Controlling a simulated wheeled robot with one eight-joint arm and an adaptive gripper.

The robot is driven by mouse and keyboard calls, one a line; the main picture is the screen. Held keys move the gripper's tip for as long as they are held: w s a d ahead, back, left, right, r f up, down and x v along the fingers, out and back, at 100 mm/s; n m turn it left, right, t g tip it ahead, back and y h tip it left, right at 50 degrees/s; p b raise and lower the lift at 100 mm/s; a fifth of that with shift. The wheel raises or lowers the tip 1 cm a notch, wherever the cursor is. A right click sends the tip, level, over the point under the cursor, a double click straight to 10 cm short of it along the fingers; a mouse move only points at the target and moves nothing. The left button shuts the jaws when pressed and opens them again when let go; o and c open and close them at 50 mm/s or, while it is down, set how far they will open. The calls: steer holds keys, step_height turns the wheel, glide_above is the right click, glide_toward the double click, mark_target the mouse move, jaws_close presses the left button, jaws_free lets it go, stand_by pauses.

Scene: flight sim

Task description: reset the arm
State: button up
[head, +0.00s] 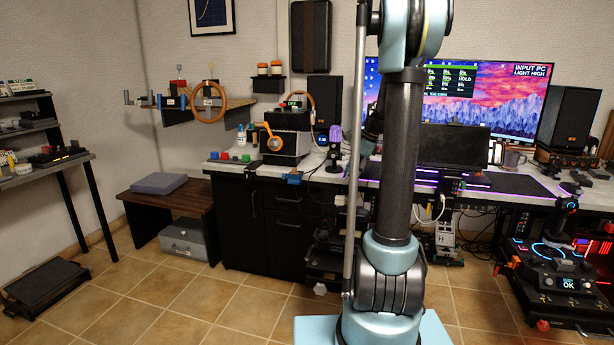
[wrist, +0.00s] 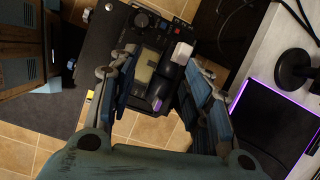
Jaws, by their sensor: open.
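My arm (head: 398,160) rises upright through the middle of the head view, teal and black, with its top cut off by the upper edge. My gripper (wrist: 160,78) shows in the wrist view with its two blue-grey fingers spread apart. No object is held between them. Beyond the fingers is a black device (wrist: 133,52) with a pale screen and a white block-shaped part. Whether the fingers touch it I cannot tell. In the head view my gripper cannot be made out clearly behind or beside the arm.
A desk with a large monitor (head: 487,95), a dark keyboard area and a speaker (head: 568,117) stands behind my arm. A black cabinet (head: 243,222) is left of it, with a low wooden bench (head: 140,203) farther left. A lit control stand (head: 560,270) is at right.

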steer(key=s+a+r+n+h, duration=0.1)
steer(key=s+n, duration=0.2)
steer(key=s, duration=0.3)
steer(key=s+a+r+n, duration=0.1)
steer(key=s+a+n, duration=0.1)
steer(key=s, duration=0.4)
steer(key=s+f+n+h, duration=0.1)
steer(key=s+f+n, duration=0.2)
steer(key=s, duration=0.5)
steer(key=s+f+n+h, duration=0.1)
steer(key=s+f+n, duration=0.3)
steer(key=s, duration=0.5)
steer(key=s+f+n+h, duration=0.1)
steer(key=s+f+n, duration=0.2)
steer(key=s+n, duration=0.4)
steer(key=shift+s+f+t, duration=0.4)
steer(key=shift+s, duration=0.4)
